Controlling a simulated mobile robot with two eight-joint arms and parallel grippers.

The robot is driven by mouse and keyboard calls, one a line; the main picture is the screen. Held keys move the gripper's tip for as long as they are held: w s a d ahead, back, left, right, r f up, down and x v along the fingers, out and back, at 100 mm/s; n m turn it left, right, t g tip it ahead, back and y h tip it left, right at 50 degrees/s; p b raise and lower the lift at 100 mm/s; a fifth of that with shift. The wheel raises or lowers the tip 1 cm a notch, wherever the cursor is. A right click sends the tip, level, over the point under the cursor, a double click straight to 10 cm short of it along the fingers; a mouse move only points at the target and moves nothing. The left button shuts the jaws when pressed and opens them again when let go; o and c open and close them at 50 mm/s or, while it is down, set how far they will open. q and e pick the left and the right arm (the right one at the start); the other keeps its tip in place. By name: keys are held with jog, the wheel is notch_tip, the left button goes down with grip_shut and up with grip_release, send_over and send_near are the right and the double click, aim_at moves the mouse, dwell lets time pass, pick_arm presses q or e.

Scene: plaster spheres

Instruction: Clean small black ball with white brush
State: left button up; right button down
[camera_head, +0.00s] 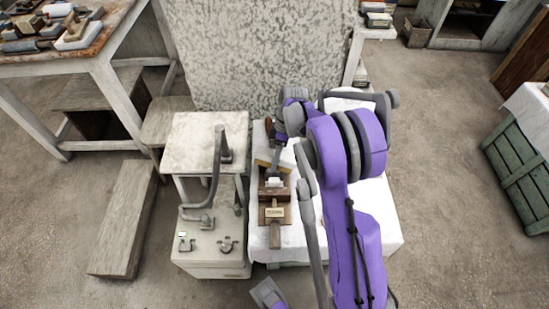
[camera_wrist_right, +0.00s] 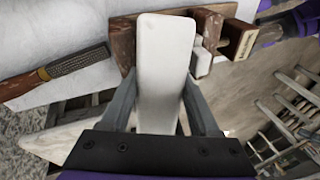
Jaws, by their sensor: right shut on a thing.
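In the right wrist view a long white piece with a rounded end, which looks like the white brush (camera_wrist_right: 163,65), stands between the two grey fingers of my right gripper (camera_wrist_right: 163,110). The gripper is shut on it. Its bristles are not visible. In the head view my right gripper (camera_head: 275,165) reaches down over the wooden tools on the white-covered table (camera_head: 375,215). A small white end (camera_head: 274,183) shows below the fingers. I cannot make out a small black ball in either view. My left gripper cannot be made out.
Wooden tools (camera_head: 275,212) lie at the cloth's left edge. A dark textured tool with a wooden handle (camera_wrist_right: 75,62) lies left of the gripper in the wrist view. A pale cabinet (camera_head: 205,145) stands left of the table. A workbench (camera_head: 110,45) with blocks stands far left.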

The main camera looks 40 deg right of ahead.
jog(key=shift+s+d+r, duration=0.35)
jog(key=shift+s+d, duration=0.3)
jog(key=shift+d, duration=0.05)
jog(key=shift+w+a, duration=0.1)
jog(key=shift+w+a, duration=0.1)
jog(key=shift+a, duration=0.1)
jog(key=g+h, duration=0.1)
jog(key=w+a+g+h, duration=0.1)
jog(key=a+h, duration=0.1)
jog(key=shift+w+a+f+n+g, duration=0.1)
jog(key=shift+w+f+n+g, duration=0.2)
jog(key=shift+w+g, duration=0.1)
jog(key=shift+w+a+f+g+h+b, duration=0.1)
jog(key=shift+w+a+g+h+b, duration=0.15)
jog(key=shift+h, duration=0.2)
jog(key=shift+w+a+g+h+b, duration=0.1)
jog(key=shift+a+g+h+b, duration=0.1)
jog(key=shift+g+h+b, duration=0.2)
jog(key=shift+h, duration=0.25)
jog(key=shift+s+f+b, duration=0.2)
jog(key=shift+f+b, duration=0.2)
jog(key=shift+b, duration=0.25)
dwell(2.5)
